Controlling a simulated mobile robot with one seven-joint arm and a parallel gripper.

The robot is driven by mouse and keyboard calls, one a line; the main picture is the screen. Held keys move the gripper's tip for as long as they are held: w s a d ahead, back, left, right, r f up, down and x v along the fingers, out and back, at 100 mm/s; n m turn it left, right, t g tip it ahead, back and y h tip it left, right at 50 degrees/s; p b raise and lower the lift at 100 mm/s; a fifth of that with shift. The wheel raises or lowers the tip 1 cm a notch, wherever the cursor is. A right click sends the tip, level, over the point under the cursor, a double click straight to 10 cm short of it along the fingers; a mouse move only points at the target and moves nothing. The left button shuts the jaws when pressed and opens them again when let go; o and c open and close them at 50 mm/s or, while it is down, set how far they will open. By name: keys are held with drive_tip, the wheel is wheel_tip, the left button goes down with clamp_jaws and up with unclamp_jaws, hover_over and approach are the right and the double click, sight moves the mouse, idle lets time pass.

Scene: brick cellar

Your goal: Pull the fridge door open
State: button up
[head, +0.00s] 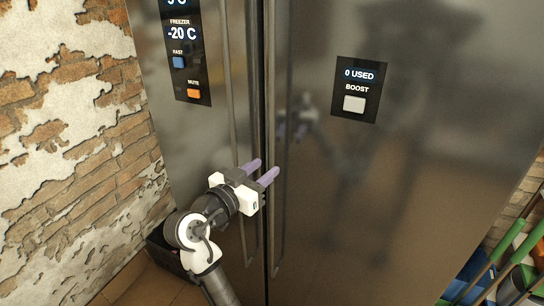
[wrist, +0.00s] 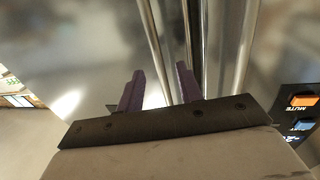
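The steel fridge fills the head view, with a narrower left door (head: 205,130) and a wide right door (head: 420,170) meeting at a dark vertical seam. Each door has a long upright bar handle beside the seam: the left handle (head: 229,90) and the right handle (head: 281,210). My gripper (head: 266,168) is in front of the seam, its two purple fingers apart and pointing at the right handle. In the wrist view the fingers (wrist: 159,86) are open, and the right handle (wrist: 153,45) appears between them; whether they touch it I cannot tell. Both doors look shut.
A freezer panel (head: 186,50) is on the left door, and a boost panel (head: 358,89) on the right door. A peeling brick wall (head: 70,130) stands close on the left. Green poles (head: 520,245) and coloured items are at the lower right.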

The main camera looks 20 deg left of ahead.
sight(270, 164)
drive_tip(key=shift+w+d+p, duration=0.2)
drive_tip(key=shift+w, duration=0.85)
drive_tip(key=shift+w+d+p, duration=0.2)
drive_tip(key=shift+w, duration=0.8)
drive_tip(key=shift+c, duration=0.3)
clamp_jaws()
